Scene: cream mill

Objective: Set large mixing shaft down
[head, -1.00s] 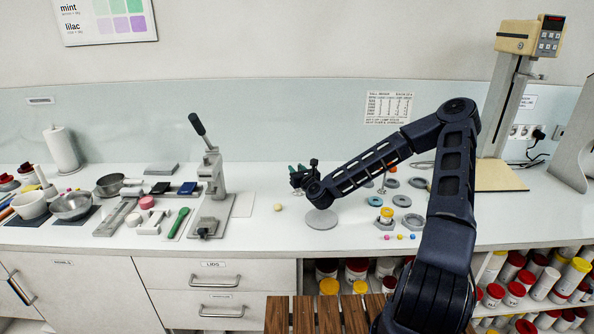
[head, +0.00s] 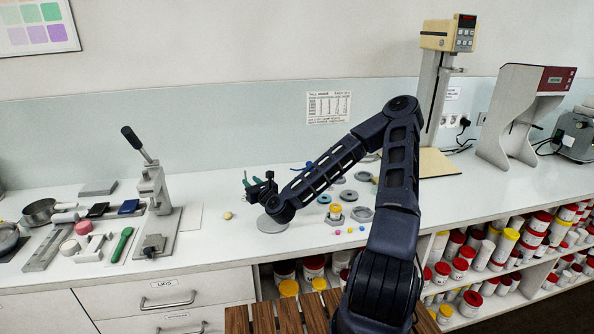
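My gripper (head: 252,183) is at the end of the dark arm, above the white counter and behind a flat grey disc (head: 270,225). Its dark body and green fingertips show, but they are small and seen from the side. I cannot tell whether the fingers are open or shut. I cannot make out the large mixing shaft with certainty; if it is in the gripper, it is too small or hidden to see. A mixer stand (head: 432,100) with a cream control head (head: 449,36) stands at the back right.
Several grey and blue rings (head: 349,195) lie right of my gripper, with a yellow-topped jar (head: 335,211). Shelves below hold several tubs (head: 503,245).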

